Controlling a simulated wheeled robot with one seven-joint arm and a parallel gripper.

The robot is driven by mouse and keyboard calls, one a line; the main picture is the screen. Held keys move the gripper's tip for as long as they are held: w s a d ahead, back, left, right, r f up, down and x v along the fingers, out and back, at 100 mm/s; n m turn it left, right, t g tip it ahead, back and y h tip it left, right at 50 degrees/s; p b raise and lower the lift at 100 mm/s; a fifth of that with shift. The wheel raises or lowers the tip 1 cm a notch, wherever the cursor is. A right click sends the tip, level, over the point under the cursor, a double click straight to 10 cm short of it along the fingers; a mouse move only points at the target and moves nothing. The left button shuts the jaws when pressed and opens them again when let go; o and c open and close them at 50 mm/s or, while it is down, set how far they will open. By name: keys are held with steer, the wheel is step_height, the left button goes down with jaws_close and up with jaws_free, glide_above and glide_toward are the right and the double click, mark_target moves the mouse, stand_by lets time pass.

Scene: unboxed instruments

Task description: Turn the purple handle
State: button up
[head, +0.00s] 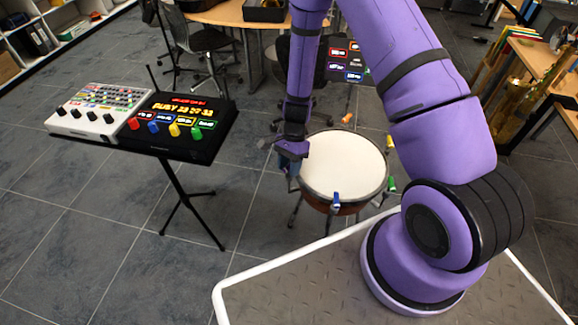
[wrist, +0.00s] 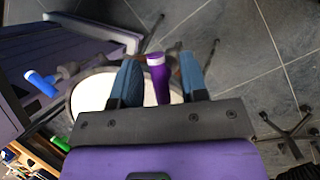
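The drum (head: 343,165) has a white head and coloured handles around its rim. The purple handle (wrist: 157,80) stands between my gripper's (wrist: 160,62) two blue fingers in the wrist view. The fingers are apart, with a gap on each side of the handle, so my gripper is open around it and not closed on it. In the head view my gripper (head: 291,170) is at the drum's left edge and hides the purple handle. The drum's white head also shows behind the fingers in the wrist view (wrist: 90,92).
Other handles on the drum are blue (head: 336,201), green (head: 391,184), yellow (head: 389,141) and orange (head: 347,118). A black-and-white control console (head: 180,125) stands on a stand at left. A chair (head: 205,42) and desk are behind. Floor between console and drum is clear.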

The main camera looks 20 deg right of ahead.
steer(key=shift+f, duration=0.1)
jaws_close()
steer(key=shift+n, duration=0.4)
steer(key=n+g+h, duration=0.1)
steer(key=n, duration=0.2)
steer(key=shift+s+h, duration=0.1)
steer(key=shift+h, duration=0.2)
steer(key=shift+n+h, duration=0.7)
steer(key=shift+n, duration=1.2)
steer(key=shift+d, duration=0.1)
